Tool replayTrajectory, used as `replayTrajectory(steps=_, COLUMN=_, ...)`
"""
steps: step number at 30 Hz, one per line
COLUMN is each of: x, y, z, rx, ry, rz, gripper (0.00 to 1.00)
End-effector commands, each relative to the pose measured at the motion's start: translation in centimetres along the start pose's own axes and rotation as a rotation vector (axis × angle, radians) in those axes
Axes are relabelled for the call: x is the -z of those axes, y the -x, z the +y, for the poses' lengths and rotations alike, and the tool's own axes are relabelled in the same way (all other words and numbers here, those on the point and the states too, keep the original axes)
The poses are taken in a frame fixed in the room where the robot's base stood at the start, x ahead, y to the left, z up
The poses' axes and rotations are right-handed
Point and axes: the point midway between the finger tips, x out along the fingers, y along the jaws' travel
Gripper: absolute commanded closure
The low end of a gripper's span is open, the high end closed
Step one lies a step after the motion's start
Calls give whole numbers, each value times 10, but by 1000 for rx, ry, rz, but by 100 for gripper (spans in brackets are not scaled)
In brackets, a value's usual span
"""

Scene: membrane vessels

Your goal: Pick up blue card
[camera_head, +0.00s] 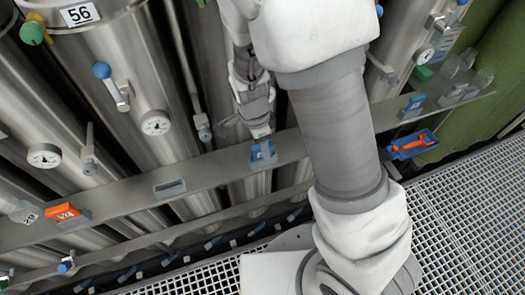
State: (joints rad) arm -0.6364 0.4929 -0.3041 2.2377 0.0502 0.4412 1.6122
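A blue card (263,151) stands at the rail (215,168) in the middle of the view. My gripper (261,136) comes down from above, with its tips right at the top of this card. The fingertips are small here, so I cannot tell whether they are around the card or touching it. A second blue card (412,104) sits in a holder on the rail further right, apart from my gripper.
An orange card (64,213) sits on the rail at left, and an empty slot (170,188) lies between. A blue and orange item (412,145) is at right. Steel vessels (110,80) with valves and gauges stand behind. Grating (470,210) covers the floor.

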Motion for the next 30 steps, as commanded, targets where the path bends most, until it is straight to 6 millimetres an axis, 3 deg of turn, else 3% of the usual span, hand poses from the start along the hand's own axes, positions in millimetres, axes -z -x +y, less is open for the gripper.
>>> replayTrajectory(steps=6, x=0, y=-1, z=0, rx=0, ry=1, rz=0, gripper=40)
replayTrajectory(steps=16, x=0, y=0, z=0, rx=0, ry=1, rz=0, gripper=99)
replayTrajectory(steps=30, x=0, y=2, z=0, rx=1, ry=1, rz=0, gripper=100)
